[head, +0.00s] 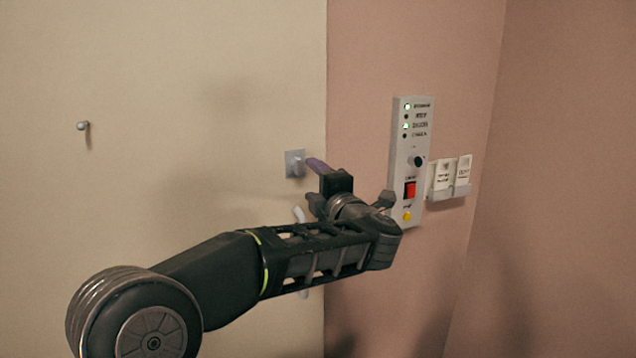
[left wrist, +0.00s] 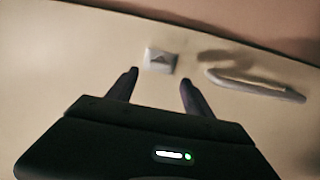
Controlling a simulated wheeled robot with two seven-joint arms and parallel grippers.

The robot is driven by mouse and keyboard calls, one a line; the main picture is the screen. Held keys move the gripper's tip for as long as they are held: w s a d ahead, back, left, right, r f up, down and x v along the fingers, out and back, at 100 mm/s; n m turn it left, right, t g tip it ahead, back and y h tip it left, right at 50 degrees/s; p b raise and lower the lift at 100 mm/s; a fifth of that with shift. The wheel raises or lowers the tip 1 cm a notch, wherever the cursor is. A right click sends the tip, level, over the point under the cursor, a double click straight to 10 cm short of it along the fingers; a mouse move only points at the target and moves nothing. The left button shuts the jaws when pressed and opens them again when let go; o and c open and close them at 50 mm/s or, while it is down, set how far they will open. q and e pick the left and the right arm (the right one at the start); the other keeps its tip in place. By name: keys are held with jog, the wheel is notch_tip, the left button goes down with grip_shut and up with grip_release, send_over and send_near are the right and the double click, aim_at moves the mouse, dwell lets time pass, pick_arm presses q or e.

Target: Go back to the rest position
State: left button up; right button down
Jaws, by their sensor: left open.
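My left gripper (head: 312,182) reaches in from the left in the head view, in front of the wall near the corner between the cream and pink parts. In the left wrist view my left gripper (left wrist: 158,84) has its two dark fingers apart, with nothing between them. A small square grey wall plate (head: 294,163) is just beyond the fingertips. The plate also shows in the left wrist view (left wrist: 160,60), ahead of the gap between the fingers. I cannot tell whether a finger touches it. My right gripper is in neither view.
A white handle-like bar (left wrist: 255,85) is on the wall beside the plate, partly hidden by my arm in the head view. A control panel (head: 408,150) with a red switch and white holders (head: 450,178) are on the pink wall. A small peg (head: 83,126) is at left.

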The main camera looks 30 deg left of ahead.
pick_arm(q)
jog(key=w+d+f+m+t+h, duration=0.55)
jog(key=w+d+f+m, duration=0.2)
jog(key=d+m, duration=0.3)
jog(key=s+d+f+m+g+h, duration=0.15)
jog(key=d+f+m+h, duration=0.45)
jog(key=f, duration=0.6)
jog(key=s+d+f+m+g+h, duration=0.1)
jog(key=d+f+m+g+h, duration=0.2)
jog(key=d+f, duration=0.7)
jog(key=s+d+f+m+g+h, duration=0.25)
jog(key=s+f, duration=0.55)
jog(key=f, duration=0.4)
jog(key=s+d+f+m+g+h, duration=0.1)
jog(key=s+d+f+m+g, duration=0.25)
jog(key=s+f, duration=0.65)
jog(key=s+d+f+g, duration=0.1)
jog(key=s+f+g, duration=0.1)
jog(key=s+f, duration=0.3)
jog(key=s+d+f+m+g+h, duration=0.1)
jog(key=s+f, duration=0.5)
jog(key=s, duration=0.8)
jog(key=shift+s+d+f+g, duration=0.15)
jog(key=shift+f+g, duration=0.15)
jog(key=shift+g, duration=0.6)
